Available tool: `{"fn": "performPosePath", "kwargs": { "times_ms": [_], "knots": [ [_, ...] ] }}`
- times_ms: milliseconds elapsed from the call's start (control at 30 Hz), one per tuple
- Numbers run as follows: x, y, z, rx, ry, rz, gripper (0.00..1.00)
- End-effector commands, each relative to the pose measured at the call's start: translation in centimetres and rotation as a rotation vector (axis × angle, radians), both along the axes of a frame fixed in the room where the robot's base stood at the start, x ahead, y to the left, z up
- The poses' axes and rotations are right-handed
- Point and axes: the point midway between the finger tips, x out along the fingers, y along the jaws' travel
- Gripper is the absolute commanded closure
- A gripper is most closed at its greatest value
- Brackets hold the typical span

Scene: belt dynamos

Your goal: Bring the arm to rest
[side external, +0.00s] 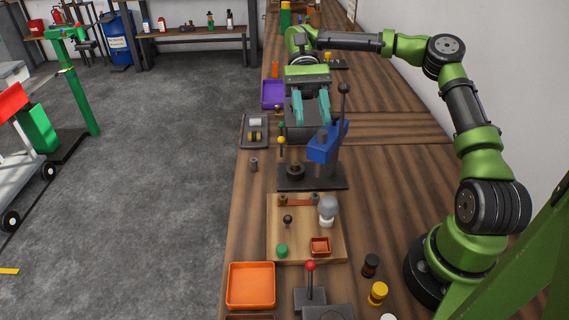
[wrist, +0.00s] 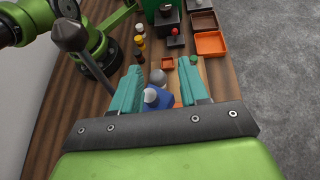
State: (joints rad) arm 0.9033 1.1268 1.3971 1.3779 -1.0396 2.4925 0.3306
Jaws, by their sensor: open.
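My gripper (side external: 307,122) hangs above the wooden bench with its teal fingers pointing down. It is beside and a little behind the blue press (side external: 323,148), whose dark lever with a knob (side external: 344,90) rises just right of the fingers. In the wrist view my gripper (wrist: 160,68) has its fingers spread wide with nothing held. The blue press (wrist: 158,98) shows between and below them there; I cannot tell the exact gap. My arm reaches from its base at the right of the bench, raised and bent.
A wooden board (side external: 273,240) with small parts lies in front of the press. An orange tray (side external: 250,285), a red-knobbed lever (side external: 310,267) and a yellow jar (side external: 378,292) stand nearer. A grey tray (side external: 244,131) and a purple tray (side external: 272,95) lie left of my gripper. A wall runs along the right.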

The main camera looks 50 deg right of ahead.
Motion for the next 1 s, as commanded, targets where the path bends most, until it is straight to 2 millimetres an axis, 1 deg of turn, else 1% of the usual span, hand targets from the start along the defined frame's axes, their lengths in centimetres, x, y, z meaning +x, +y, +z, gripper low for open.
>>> {"fn": "performPosePath", "kwargs": {
  "times_ms": [33,100,200,333,500,667,767,867,1000],
  "knots": [
    [-0.7,1.7,-0.6,-0.071,-0.054,0.062,0.56],
    [-1.5,3.3,-1.6,-0.147,-0.128,0.137,0.56],
    [-2.7,5.0,-3.0,-0.242,-0.232,0.234,0.56],
    [-4.1,6.1,-4.3,-0.356,-0.379,0.351,0.56],
    [-5.4,6.2,-5.0,-0.479,-0.589,0.471,0.56],
    [-6.1,5.5,-4.3,-0.566,-0.807,0.544,0.56],
    [-6.4,5.0,-3.4,-0.605,-0.949,0.568,0.56],
    [-6.8,4.4,-2.1,-0.636,-1.104,0.579,0.56],
    [-7.5,3.8,0.3,-0.658,-1.354,0.568,0.56]
  ]
}}
